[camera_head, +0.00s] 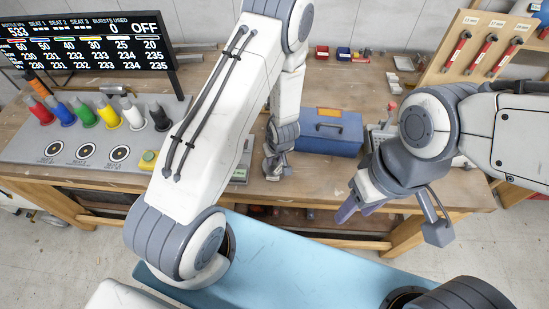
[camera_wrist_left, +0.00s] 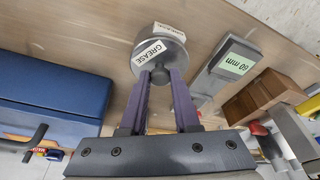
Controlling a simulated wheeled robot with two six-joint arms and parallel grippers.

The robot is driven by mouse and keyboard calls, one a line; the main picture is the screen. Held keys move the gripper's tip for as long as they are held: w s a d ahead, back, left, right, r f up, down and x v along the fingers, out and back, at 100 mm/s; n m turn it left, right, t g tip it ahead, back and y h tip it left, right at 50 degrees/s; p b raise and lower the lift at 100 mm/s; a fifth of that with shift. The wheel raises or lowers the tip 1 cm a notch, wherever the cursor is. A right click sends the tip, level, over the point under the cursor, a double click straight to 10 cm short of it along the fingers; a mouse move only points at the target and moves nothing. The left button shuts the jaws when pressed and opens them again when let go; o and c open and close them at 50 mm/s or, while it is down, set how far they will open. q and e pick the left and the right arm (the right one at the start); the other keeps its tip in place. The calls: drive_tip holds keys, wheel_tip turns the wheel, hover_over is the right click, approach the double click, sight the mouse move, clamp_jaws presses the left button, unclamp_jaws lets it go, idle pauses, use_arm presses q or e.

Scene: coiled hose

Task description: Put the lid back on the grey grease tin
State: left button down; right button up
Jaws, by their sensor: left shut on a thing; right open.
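In the left wrist view, a round grey lid marked GREASE (camera_wrist_left: 150,52) with a dark knob (camera_wrist_left: 160,76) lies just beyond my left fingers. My left gripper (camera_wrist_left: 160,80) is shut on the knob. A second label (camera_wrist_left: 169,32) shows behind the lid, probably on the grey grease tin; whether the lid touches or sits on the tin I cannot tell. In the head view, my left gripper (camera_head: 276,168) is low over the bench, left of the blue toolbox, and hides the tin and lid. My right gripper (camera_head: 360,208) is open and empty at the bench's front edge.
The blue toolbox (camera_head: 330,134) stands close right of my left gripper. A panel with coloured plugs (camera_head: 95,135) fills the bench's left.

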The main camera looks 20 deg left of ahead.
use_arm(q)
drive_tip(key=shift+c, duration=0.4)
unclamp_jaws()
wheel_tip(320, 180, up, 7)
drive_tip(key=p, duration=0.7)
idle(0.6)
clamp_jaws()
